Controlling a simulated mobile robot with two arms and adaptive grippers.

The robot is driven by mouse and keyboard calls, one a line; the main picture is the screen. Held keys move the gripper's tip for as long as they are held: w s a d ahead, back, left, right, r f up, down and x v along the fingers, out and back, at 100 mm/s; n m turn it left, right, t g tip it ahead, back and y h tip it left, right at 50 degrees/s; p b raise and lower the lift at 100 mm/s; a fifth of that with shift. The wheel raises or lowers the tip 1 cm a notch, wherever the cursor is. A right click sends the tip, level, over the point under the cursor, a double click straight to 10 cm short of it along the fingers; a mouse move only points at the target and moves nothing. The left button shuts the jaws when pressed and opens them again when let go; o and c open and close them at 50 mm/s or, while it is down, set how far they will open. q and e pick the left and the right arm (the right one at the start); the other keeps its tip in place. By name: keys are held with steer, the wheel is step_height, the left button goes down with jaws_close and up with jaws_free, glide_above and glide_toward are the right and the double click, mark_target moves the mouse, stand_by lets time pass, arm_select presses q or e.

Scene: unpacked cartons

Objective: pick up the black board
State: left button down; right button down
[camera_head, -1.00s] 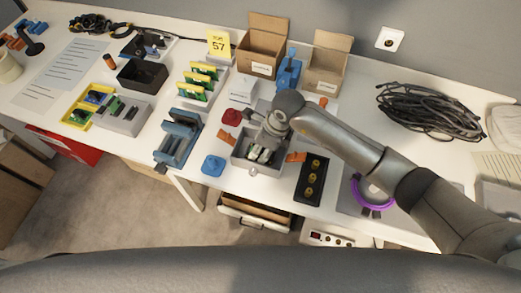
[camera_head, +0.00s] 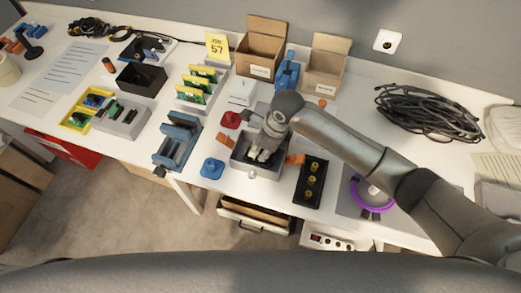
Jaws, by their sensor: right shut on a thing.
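My right gripper (camera_head: 262,154) comes down into an open grey tray (camera_head: 270,173) near the table's front edge. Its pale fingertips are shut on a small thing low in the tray. That thing is mostly hidden by the fingers and the tray wall; I take it to be the black board, but its outline does not show clearly. My left gripper is not in view.
Right of the tray lies a black plate with yellow knobs (camera_head: 311,182). Orange clips (camera_head: 295,159), a red part (camera_head: 230,119), a blue part (camera_head: 212,168) and a blue vise (camera_head: 176,141) stand close around. Cardboard boxes (camera_head: 325,68) and a cable coil (camera_head: 429,112) lie behind.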

step_height(320, 180, up, 2)
steer(key=shift+w+r, duration=0.1)
steer(key=shift+r, duration=0.1)
steer(key=s+a+r+b, duration=0.4)
steer(key=s+a+r, duration=0.3)
steer(key=s+r, duration=0.3)
steer(key=shift+s, duration=1.2)
steer(key=shift+d, duration=0.1)
